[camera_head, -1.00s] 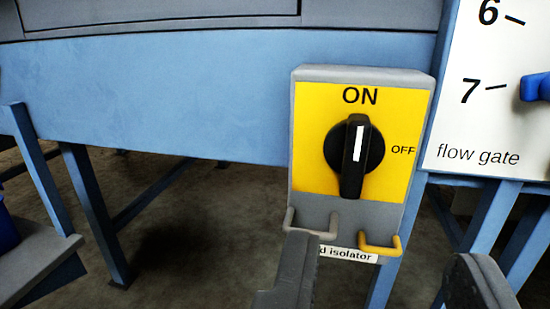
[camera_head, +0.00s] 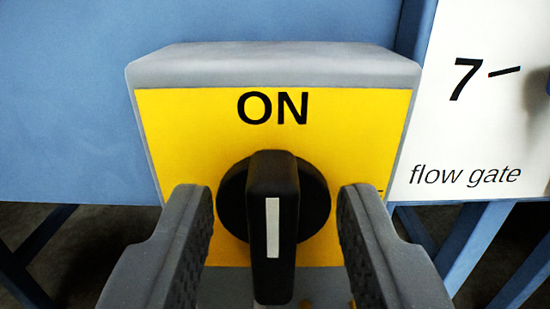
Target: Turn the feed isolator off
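The feed isolator (camera_head: 170,130) is a grey box with a yellow face, close in front of me. Its black rotary knob (camera_head: 285,185) stands upright, with the white mark pointing up toward the word ON. My gripper (camera_head: 275,205) is open, one finger on each side of the knob, with visible gaps between the fingers and the grip bar. The OFF label on the right is almost wholly hidden behind my right finger. The lower part of the box is mostly hidden.
A white flow gate scale panel (camera_head: 463,140) stands close to the right of the isolator. A blue panel (camera_head: 65,100) lies behind it. Blue legs (camera_head: 474,240) stand below on the right. The space left of the box is free.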

